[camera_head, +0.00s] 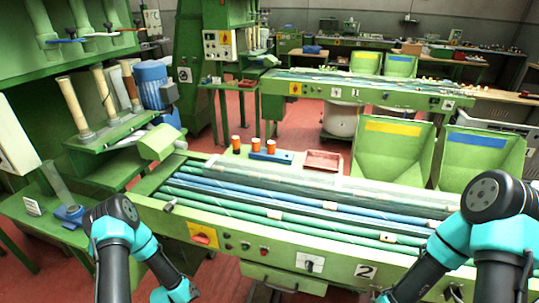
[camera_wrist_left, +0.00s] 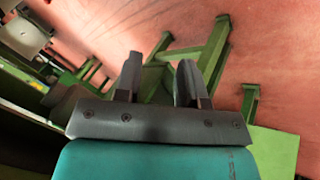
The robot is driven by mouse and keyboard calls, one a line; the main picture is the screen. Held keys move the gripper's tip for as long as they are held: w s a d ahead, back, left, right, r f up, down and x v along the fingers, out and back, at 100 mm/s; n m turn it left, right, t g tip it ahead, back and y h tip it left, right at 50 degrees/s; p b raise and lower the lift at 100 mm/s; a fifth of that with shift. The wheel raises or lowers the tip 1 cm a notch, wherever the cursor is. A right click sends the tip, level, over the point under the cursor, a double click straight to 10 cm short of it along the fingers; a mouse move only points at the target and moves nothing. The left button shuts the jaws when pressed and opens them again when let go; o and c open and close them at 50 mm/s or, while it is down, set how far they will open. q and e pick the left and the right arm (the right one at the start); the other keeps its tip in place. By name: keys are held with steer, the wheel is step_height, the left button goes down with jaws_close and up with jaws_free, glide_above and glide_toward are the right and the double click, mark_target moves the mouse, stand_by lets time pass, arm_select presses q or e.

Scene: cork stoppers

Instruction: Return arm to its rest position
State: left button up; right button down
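My left arm (camera_head: 125,240) is at the lower left of the head view, in front of the green machine's near left corner. Its gripper does not show in that view. In the left wrist view my left gripper (camera_wrist_left: 158,68) has its two dark fingers apart, with nothing between them. Below it are the red floor and green stand legs. My right arm (camera_head: 485,235) is at the lower right of the head view, over the machine's right end. The right gripper's fingers cannot be seen.
The green machine (camera_head: 218,217) has blue and green rollers with small tan pieces on them. Several orange cylinders, a blue block (camera_head: 270,156) and a red tray (camera_head: 322,161) stand along its back. Green bins (camera_head: 392,158) are behind. A green shelf unit (camera_head: 125,125) is at left.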

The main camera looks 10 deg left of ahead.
arm_select(q)
steer(key=s+d+r+m+g+h, duration=0.1)
steer(key=s+d+r+m+g, duration=0.1)
steer(key=s+d+r, duration=0.3)
steer(key=s+d+r+m+g+h, duration=0.1)
steer(key=s+d+r+m+g, duration=0.2)
steer(key=d+r, duration=0.9)
steer(key=s+d+m, duration=0.1)
steer(key=s+d, duration=0.1)
steer(key=d, duration=0.1)
steer(key=shift+s+r, duration=0.2)
steer(key=shift+a, duration=0.1)
